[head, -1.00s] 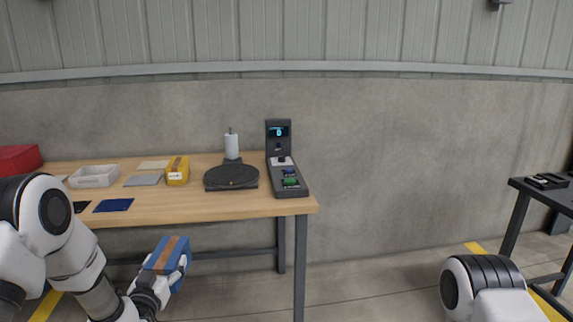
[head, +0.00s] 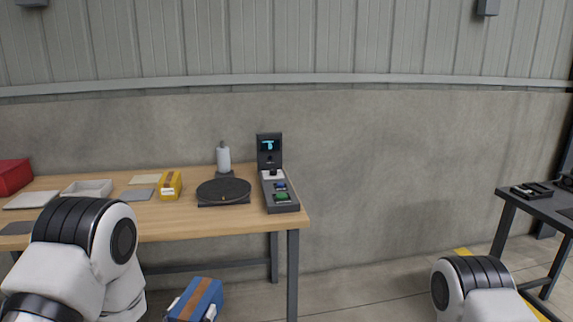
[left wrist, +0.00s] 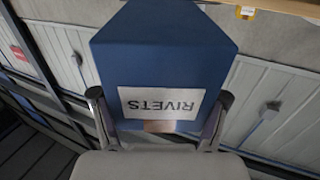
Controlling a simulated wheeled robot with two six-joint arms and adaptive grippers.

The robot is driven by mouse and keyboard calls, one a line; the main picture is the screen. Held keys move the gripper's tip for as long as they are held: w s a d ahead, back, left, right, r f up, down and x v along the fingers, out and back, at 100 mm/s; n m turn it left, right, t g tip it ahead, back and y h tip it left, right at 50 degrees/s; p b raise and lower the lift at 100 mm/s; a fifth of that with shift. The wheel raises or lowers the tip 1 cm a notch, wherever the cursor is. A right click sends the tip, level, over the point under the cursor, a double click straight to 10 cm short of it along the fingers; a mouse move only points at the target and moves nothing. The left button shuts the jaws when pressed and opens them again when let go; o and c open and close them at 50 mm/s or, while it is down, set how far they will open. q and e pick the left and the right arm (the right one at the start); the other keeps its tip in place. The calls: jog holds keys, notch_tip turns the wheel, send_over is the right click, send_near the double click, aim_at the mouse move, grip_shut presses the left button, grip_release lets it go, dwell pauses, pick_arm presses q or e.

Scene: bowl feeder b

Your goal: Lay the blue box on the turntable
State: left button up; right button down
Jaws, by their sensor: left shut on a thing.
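The blue box (head: 200,296) has a brown stripe. It shows at the bottom edge of the head view, in front of and lower than the table top. In the left wrist view the blue box (left wrist: 165,55) fills the upper middle, with a white RIVETS label. My left gripper (left wrist: 160,97) is shut on it, one finger on each side. The turntable (head: 223,192) is a flat dark disc on the table, right of the yellow box; nothing lies on it. My right gripper is out of view; only part of that arm shows at the lower right.
The wooden table (head: 180,222) also bears a yellow box (head: 170,186), a white tray (head: 88,188), a red box (head: 14,176) and a white bottle (head: 223,158) behind the turntable. A control unit (head: 276,185) with a display stands right of the turntable. A dark table (head: 548,205) is far right.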

aim_at(189, 320)
pick_arm(q)
jog(key=shift+w+d+r+n+y+p, duration=0.15)
jog(key=shift+r+n+y+p, duration=0.4)
jog(key=shift+p, duration=1.1)
jog(key=shift+w+d+r+n+y+p, duration=0.15)
jog(key=shift+r+n+y+p, duration=0.35)
jog(key=shift+p, duration=1.15)
jog(key=shift+s+y, duration=0.2)
jog(key=shift+y, duration=0.25)
jog(key=s, duration=0.1)
jog(key=s+r, duration=0.1)
jog(key=s, duration=0.2)
jog(key=shift+r, duration=0.35)
